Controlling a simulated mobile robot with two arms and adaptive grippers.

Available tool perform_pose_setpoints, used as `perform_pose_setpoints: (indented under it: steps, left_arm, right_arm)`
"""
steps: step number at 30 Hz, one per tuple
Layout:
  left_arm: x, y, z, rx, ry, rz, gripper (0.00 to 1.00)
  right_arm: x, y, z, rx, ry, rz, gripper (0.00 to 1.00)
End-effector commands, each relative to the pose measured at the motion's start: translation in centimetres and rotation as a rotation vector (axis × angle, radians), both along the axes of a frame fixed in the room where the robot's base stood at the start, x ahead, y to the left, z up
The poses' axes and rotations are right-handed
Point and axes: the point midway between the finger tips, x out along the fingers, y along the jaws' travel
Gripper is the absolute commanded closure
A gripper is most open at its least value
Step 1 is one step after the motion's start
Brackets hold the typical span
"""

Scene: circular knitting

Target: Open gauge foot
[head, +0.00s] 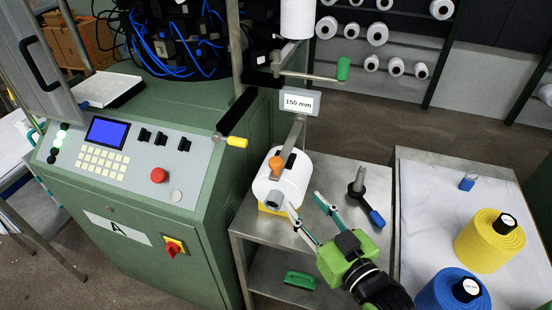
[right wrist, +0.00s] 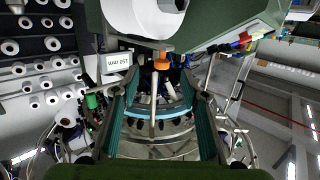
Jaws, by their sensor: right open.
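The gauge stands at the machine's right side, with a white "150 mm" label (head: 300,102) and a metal bar (head: 296,132) reaching down to a white yarn package (head: 293,181). An orange knob (head: 276,163) shows by the package's dark slot. In the right wrist view the orange knob (right wrist: 161,62) is ahead between the fingers, near the label (right wrist: 117,62). I cannot tell which part is the gauge foot. My right gripper (head: 304,203) is open and empty, its fingers spread just right of and in front of the package. My left gripper is not in view.
The package rests on a yellow block (head: 272,209) on a metal table (head: 332,171). Yellow (head: 487,243) and blue (head: 447,292) cones stand on the right cart.

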Motion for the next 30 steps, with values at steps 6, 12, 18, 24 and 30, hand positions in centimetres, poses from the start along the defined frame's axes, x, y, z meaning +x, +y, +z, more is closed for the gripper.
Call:
perform_pose_setpoints:
  steps: [6, 12, 18, 24, 30]
  left_arm:
    - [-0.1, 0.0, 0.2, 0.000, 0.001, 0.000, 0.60]
    - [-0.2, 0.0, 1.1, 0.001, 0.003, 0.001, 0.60]
    - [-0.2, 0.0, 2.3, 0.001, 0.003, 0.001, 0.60]
    - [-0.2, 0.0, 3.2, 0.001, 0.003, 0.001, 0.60]
    - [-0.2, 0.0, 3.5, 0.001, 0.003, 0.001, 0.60]
  right_arm:
    - [0.9, 0.9, 2.5, 0.045, -0.094, 0.017, 0.59]
    - [3.4, 2.2, 2.8, 0.046, -0.095, 0.017, 0.59]
    - [7.3, 4.1, 2.8, 0.046, -0.094, 0.016, 0.59]
    - [10.6, 5.9, 2.7, 0.045, -0.093, 0.016, 0.59]
    - [12.4, 6.7, 2.5, 0.044, -0.092, 0.016, 0.59]
